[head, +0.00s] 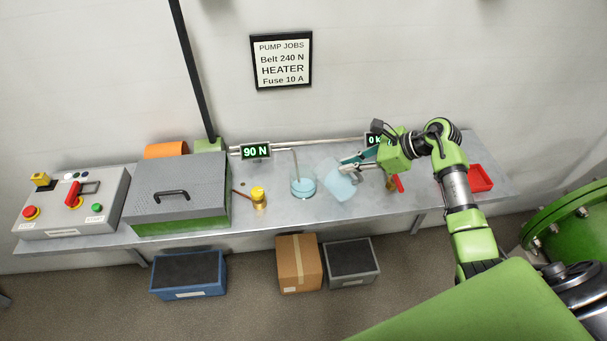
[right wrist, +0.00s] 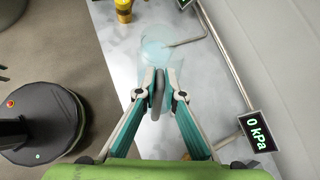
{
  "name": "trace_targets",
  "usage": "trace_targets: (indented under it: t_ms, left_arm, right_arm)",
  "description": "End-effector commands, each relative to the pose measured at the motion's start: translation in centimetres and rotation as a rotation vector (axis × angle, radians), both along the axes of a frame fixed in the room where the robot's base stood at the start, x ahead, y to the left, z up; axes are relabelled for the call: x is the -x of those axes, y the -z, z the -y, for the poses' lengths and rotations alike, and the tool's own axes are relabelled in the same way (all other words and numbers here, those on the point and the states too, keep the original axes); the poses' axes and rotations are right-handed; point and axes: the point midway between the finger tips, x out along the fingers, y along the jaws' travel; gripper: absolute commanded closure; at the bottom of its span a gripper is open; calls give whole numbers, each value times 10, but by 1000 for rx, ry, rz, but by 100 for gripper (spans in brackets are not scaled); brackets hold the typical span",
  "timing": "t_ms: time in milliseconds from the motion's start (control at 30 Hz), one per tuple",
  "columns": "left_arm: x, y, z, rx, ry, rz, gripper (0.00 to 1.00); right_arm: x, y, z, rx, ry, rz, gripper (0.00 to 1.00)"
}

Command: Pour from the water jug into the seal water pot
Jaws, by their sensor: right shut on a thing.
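The water jug (head: 338,185) is clear with pale blue water in it. It is tilted to the left, with its upper end near the seal water pot. My right gripper (head: 347,166) is shut on the jug's handle (right wrist: 157,95), seen between the fingers in the right wrist view. The seal water pot (head: 302,186) is a clear round vessel on the bench, just left of the jug. It holds blue water low down, and a thin pipe (right wrist: 187,41) enters it from above. In the right wrist view the jug and pot overlap, so the gap is unclear. My left gripper is not in view.
On the metal bench (head: 272,218), a small brass and yellow fitting (head: 259,198) stands left of the pot. A grey-lidded case (head: 178,185) is farther left. A red tray (head: 480,178) is at right. A pressure display (right wrist: 257,130) reads 0 kPa.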

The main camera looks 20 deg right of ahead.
Motion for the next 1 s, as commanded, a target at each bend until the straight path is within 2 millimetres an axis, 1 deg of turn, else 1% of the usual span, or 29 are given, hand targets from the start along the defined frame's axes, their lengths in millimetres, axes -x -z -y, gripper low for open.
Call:
trace_targets:
  t_ms: [1000]
  left_arm:
    - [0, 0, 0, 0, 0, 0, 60]
  right_arm:
    - [-8, -12, -8, 84, -2, -71, 100]
